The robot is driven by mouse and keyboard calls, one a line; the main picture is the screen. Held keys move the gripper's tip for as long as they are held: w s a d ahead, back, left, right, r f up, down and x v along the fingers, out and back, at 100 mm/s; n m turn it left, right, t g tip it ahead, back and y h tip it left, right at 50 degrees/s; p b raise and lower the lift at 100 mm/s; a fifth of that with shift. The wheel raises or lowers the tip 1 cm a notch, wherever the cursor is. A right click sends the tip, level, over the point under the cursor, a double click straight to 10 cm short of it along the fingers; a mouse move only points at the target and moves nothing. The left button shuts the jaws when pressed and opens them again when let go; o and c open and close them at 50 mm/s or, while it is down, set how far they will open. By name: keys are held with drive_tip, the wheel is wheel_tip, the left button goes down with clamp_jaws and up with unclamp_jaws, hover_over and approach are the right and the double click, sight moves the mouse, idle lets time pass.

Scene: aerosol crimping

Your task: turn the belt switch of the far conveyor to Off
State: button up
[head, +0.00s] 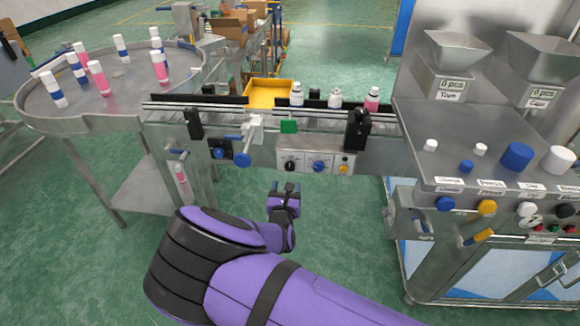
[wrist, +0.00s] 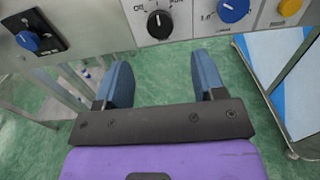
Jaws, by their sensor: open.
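The conveyor (head: 220,107) runs across the middle of the head view. Its front carries a light control panel (head: 340,157) with a black knob (head: 290,166), a blue knob (head: 319,166) and a yellow button (head: 343,169). In the wrist view the black knob (wrist: 159,25) is at the top, with a white mark pointing roughly upward; its labels are partly cut off. Which knob is the belt switch is not fully readable. My gripper (head: 286,186) is open and empty, below the panel and apart from it. The wrist view shows both fingers (wrist: 162,70) spread below the black knob.
Another blue knob on a black plate (head: 219,150) is left of the panel. A blue-ended white clamp (head: 247,143) sticks out beside it. Bottles (head: 335,97) stand on the conveyor. A round table (head: 125,110) is at left, a steel machine (head: 480,155) at right. Floor below is clear.

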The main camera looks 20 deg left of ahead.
sight(290, 168)
drive_tip(key=x, duration=0.8)
drive_tip(key=shift+w, duration=0.4)
drive_tip(key=c, duration=0.9)
